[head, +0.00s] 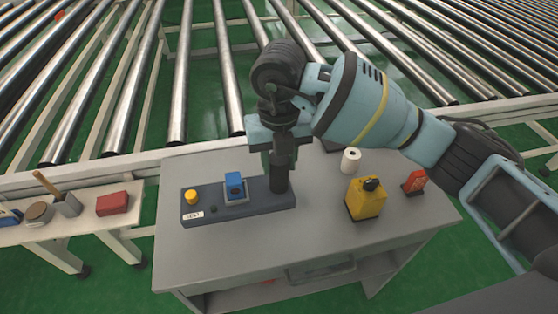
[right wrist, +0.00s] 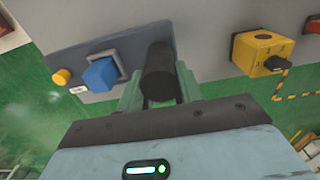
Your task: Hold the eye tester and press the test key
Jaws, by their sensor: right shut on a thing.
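The eye tester (head: 262,206) has a dark grey base lying on the grey cart top, with a label marked "TEST" at its left end. It carries a yellow button (head: 191,197), a blue key (head: 235,187) in a grey frame, and an upright black post (head: 279,178) at its right end. My right gripper (head: 281,156) comes down from above and is shut on the post. In the right wrist view the post (right wrist: 158,75) stands between the two greenish fingers. The blue key (right wrist: 100,75) and yellow button (right wrist: 62,77) are uncovered. My left gripper is not in view.
A yellow box with a black knob (head: 366,199), a white roll (head: 350,160) and a red item (head: 414,182) stand on the right of the cart top (head: 230,255). A side table with a red box (head: 112,203) is at left. Roller conveyors (head: 115,95) run behind.

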